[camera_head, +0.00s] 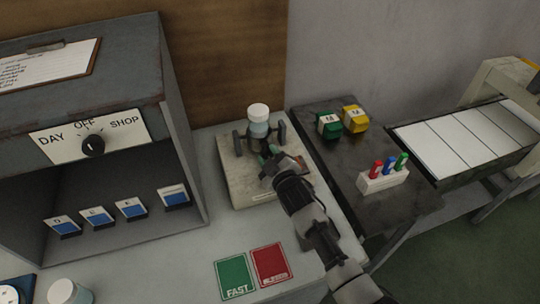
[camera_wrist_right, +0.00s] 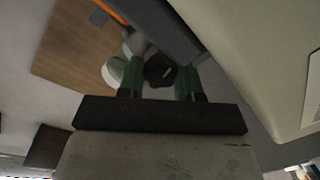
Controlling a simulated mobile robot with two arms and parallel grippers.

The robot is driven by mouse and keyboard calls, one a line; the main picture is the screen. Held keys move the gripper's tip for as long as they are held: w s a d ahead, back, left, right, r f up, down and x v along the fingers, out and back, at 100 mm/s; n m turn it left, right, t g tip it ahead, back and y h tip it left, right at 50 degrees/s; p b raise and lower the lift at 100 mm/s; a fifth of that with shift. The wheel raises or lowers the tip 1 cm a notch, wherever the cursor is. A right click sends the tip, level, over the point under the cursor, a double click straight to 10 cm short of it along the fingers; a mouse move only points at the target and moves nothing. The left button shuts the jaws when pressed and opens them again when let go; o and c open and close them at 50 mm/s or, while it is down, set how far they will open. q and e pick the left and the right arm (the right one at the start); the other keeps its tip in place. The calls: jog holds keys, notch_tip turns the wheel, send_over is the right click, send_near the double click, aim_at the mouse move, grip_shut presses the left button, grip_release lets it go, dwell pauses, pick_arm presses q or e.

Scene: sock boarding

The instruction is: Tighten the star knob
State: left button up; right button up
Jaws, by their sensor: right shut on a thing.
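The fixture, a beige block base (camera_head: 238,185) with dark uprights, stands on the grey bench and holds a jar with a white cap (camera_head: 258,111). My right gripper (camera_head: 268,154) reaches in from the lower right to the fixture's front, just below the jar. In the right wrist view its green fingers (camera_wrist_right: 160,80) are closed on a dark knob (camera_wrist_right: 159,69), seemingly the star knob. The white cap (camera_wrist_right: 113,72) shows beside the left finger there. In the head view the gripper hides the knob. My left gripper is not in view.
A grey cabinet (camera_head: 184,125) with a DAY/OFF/SHOP dial (camera_head: 93,146) stands left. Green (camera_head: 234,277) and red (camera_head: 270,264) cards lie in front. The dark side table (camera_head: 335,160) holds green and yellow blocks and a white marker rack (camera_head: 382,181).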

dwell(0.4)
jog(key=o, duration=0.9)
jog(key=shift+o, duration=0.2)
jog(key=f+v, duration=0.1)
jog(key=v, duration=0.9)
jog(key=shift+s+d+r+b, duration=0.15)
jog(key=shift+s+r+b, duration=0.2)
jog(key=shift+s+r, duration=0.1)
jog(key=shift+w, duration=0.1)
